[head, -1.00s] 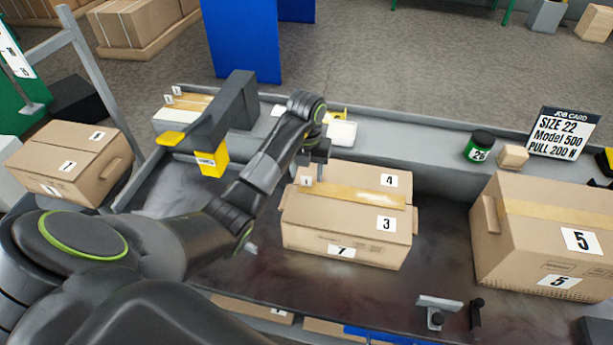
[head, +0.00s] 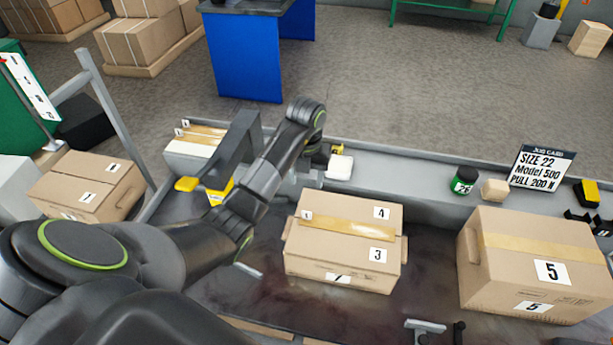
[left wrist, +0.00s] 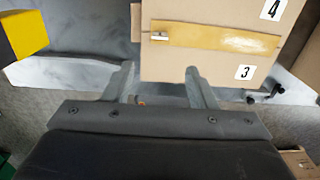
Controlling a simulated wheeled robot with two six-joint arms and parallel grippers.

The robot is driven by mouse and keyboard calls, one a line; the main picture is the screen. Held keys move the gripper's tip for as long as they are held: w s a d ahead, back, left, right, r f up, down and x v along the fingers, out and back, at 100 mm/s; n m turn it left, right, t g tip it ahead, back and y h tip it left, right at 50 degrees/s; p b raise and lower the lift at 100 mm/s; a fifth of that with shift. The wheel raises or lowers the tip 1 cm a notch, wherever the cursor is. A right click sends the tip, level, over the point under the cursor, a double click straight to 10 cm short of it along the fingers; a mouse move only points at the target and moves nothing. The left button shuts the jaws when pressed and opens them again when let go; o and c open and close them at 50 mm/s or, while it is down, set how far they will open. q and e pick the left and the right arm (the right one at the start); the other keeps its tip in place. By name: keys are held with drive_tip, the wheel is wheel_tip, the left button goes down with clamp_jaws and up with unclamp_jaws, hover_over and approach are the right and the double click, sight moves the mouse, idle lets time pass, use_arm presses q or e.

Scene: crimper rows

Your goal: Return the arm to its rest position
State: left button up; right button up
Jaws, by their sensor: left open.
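My left arm comes in from the left in the head view, bends at a high joint and reaches down to my left gripper (head: 294,182), which is partly hidden behind the arm. In the left wrist view my left gripper (left wrist: 160,72) has its two fingers wide apart with nothing between them. A taped carton labelled 3 and 4 (head: 347,250) stands on the dark bench just beyond the fingers. The same carton fills the top of the left wrist view (left wrist: 205,62). My right gripper is not in view.
A bigger carton labelled 5 (head: 500,265) stands at the right. A grey stand with yellow parts (head: 238,150) is close to my left arm. A green jar (head: 463,181) and a job card (head: 540,170) are on the back ledge. Another carton (head: 90,187) is at the left.

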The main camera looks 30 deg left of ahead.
use_arm(q)
wheel_tip(320, 180, up, 2)
drive_tip(key=shift+r+p, duration=0.15)
drive_tip(key=shift+p, duration=0.55)
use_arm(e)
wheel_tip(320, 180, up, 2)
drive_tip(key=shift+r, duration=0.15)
